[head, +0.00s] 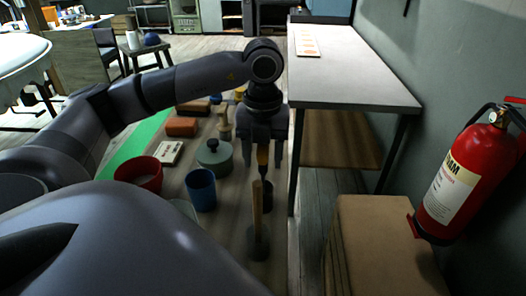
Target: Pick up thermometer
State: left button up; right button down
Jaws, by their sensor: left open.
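My left gripper (262,156) points down over the right edge of the low table, its two fingers apart. Between and just beyond the fingers is an upright yellow-brown stick-like thing (262,158); I cannot tell if the fingers touch it. In front of it a light wooden stick (257,207) stands upright on a dark round base (258,243). I cannot make out which thing, if any, is the thermometer. My right gripper is not in view.
The low table holds a blue cup (201,189), a red bowl (148,176), a lidded green pot (214,160), a white-faced block (169,153) and reddish bricks (182,127). Right are a grey-topped table (350,80), cardboard boxes (385,250) and a fire extinguisher (460,180).

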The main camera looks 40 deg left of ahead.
pick_arm(q)
jog(key=shift+f, duration=0.1)
grip_shut()
